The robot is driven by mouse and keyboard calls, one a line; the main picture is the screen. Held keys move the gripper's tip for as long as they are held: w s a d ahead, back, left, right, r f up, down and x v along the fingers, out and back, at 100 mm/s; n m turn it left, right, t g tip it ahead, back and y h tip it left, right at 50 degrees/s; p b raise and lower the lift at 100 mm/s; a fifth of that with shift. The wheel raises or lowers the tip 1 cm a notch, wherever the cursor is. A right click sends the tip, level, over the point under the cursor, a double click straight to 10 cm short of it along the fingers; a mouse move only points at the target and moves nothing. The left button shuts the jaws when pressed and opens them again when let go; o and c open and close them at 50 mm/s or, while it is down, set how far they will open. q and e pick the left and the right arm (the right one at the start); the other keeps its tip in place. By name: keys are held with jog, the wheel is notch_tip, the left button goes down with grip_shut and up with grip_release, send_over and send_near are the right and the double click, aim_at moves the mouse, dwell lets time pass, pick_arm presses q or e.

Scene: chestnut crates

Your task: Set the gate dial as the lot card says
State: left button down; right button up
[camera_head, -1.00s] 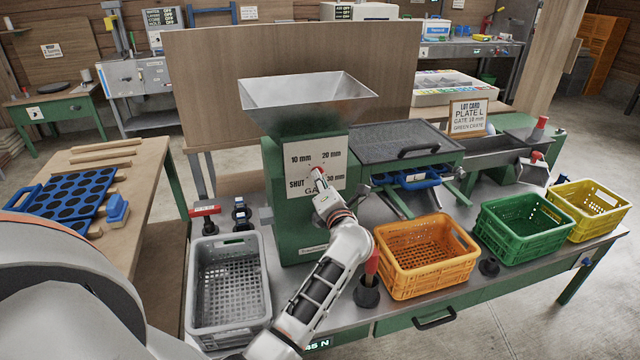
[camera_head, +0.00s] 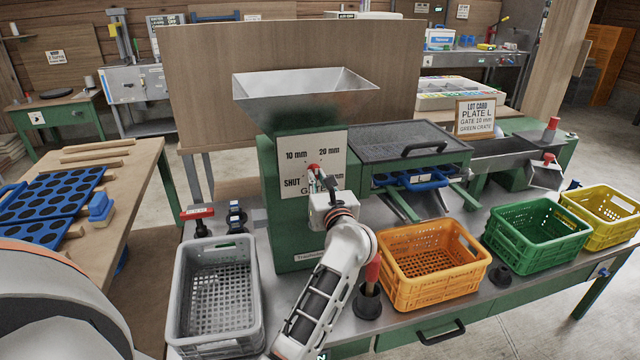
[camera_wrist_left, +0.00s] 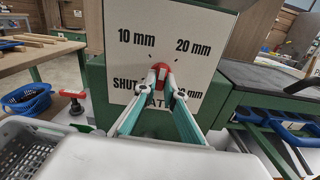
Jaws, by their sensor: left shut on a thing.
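The gate dial plate (camera_head: 297,160) is a white panel on the green hopper machine, marked 10 mm, 20 mm, SHUT and a partly covered 30 mm. Its red knob (camera_wrist_left: 161,69) sits at the plate's middle. My left gripper (camera_head: 316,174) is at the plate, its fingers shut on the red knob; the wrist view shows both fingertips (camera_wrist_left: 161,80) at the knob's sides. The knob's pointer direction is too small and covered to tell. The lot card (camera_head: 475,117), in a wooden frame, reads PLATE L, GATE 10 mm, GREEN CRATE. My right gripper is out of view.
A grey crate (camera_head: 178,320) stands left of my forearm. Orange (camera_head: 436,280), green (camera_head: 540,250) and yellow (camera_head: 612,232) crates stand to the right. A red-handled tool (camera_head: 371,272) stands close beside my wrist. A metal hopper (camera_head: 305,95) is above the dial.

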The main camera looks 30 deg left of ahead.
pick_arm(q)
jog(key=n+b, duration=0.5)
jog(key=n, duration=0.3)
jog(key=shift+w+f, duration=0.1)
jog(key=shift+w, duration=0.05)
jog(key=shift+b, duration=0.3)
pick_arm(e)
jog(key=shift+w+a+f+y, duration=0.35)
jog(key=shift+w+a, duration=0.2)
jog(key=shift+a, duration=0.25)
pick_arm(q)
jog(key=shift+n, duration=0.3)
jog(key=c, duration=2.1)
grip_release()
jog(key=shift+c, duration=0.2)
jog(key=shift+r, duration=0.25)
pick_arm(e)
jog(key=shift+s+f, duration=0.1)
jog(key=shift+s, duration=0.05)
